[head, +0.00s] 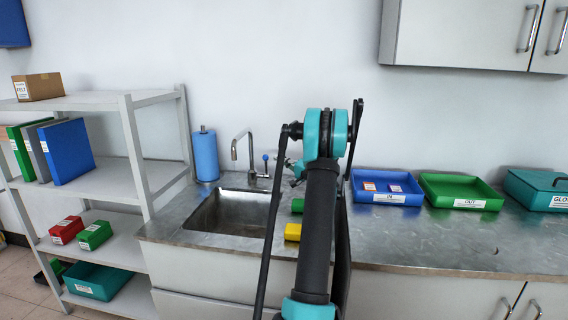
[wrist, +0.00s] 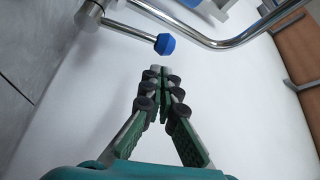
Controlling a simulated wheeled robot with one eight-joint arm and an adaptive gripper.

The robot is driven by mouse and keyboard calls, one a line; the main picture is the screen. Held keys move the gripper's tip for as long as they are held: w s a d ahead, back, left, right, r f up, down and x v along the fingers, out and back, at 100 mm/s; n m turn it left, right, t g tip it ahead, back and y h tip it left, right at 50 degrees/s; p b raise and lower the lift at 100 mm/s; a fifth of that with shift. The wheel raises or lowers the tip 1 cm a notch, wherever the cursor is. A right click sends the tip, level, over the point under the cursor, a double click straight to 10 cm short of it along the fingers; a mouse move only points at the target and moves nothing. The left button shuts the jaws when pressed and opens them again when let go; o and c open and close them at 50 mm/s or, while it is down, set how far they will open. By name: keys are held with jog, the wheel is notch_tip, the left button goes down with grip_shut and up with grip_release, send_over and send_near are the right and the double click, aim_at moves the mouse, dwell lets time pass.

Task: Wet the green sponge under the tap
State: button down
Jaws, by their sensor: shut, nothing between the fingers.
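The tap (head: 239,145) stands behind the metal sink (head: 214,220), its spout bent over the basin. A lever with a blue knob (head: 266,157) is at its right. The wrist view shows the blue knob (wrist: 165,44) just beyond my fingertips, with the curved chrome spout (wrist: 215,43) to its right. My gripper (wrist: 160,70) is shut and empty, with a small visible gap to the knob. In the head view my arm partly hides the gripper. The green sponge (head: 297,205) lies on the counter right of the basin, partly hidden by my arm. No water stream is visible.
A yellow block (head: 293,232) lies in front of the green sponge. A blue paper roll (head: 205,156) stands left of the tap. A blue tray (head: 388,197) and a green tray (head: 461,203) sit to the right. The counter in front of the trays is clear.

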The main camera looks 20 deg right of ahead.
aim_at(266, 166)
jog(key=shift+x, duration=2.25)
jog(key=shift+s+a, duration=0.35)
jog(key=shift+s, duration=0.25)
